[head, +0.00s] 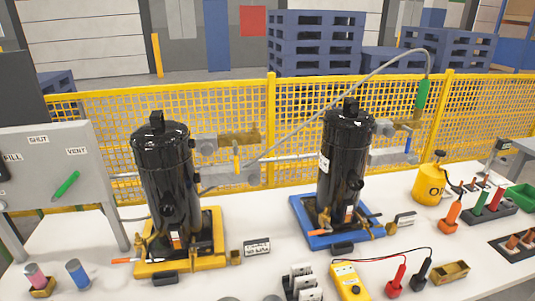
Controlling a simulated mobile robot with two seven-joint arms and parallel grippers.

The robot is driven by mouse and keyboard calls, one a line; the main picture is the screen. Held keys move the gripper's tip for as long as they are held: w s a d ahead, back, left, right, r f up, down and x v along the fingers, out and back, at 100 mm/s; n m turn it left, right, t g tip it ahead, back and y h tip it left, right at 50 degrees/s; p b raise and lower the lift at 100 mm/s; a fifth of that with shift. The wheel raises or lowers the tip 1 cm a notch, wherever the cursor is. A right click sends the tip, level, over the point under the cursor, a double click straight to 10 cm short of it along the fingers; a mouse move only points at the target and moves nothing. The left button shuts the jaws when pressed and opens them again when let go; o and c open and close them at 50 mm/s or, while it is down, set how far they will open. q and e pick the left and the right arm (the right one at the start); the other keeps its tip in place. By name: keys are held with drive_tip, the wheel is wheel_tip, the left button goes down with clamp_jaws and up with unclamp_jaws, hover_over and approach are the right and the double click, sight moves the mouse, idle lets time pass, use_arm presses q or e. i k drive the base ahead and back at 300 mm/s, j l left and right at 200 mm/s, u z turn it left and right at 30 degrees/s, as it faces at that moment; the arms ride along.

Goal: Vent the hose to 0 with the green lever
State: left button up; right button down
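The green lever (66,186) sits on a sloped grey panel (30,160) at the left edge. The panel carries the labels FILL, SHUT and VENT. The lever is tilted, its upper right end towards the VENT label (76,151). A thin grey hose (330,107) rises from near the left black tank (165,180) and arcs over to a green fitting (422,95) at the upper right. No gauge reading can be made out. Neither gripper shows.
A second black tank (343,165) stands on a blue base (300,208); the left tank stands on a yellow base (150,268). A yellow meter (348,282) with red and black probes lies in front. A yellow mesh fence (300,90) runs behind the white table.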

sight(76, 175)
drive_tip(key=u, duration=1.35)
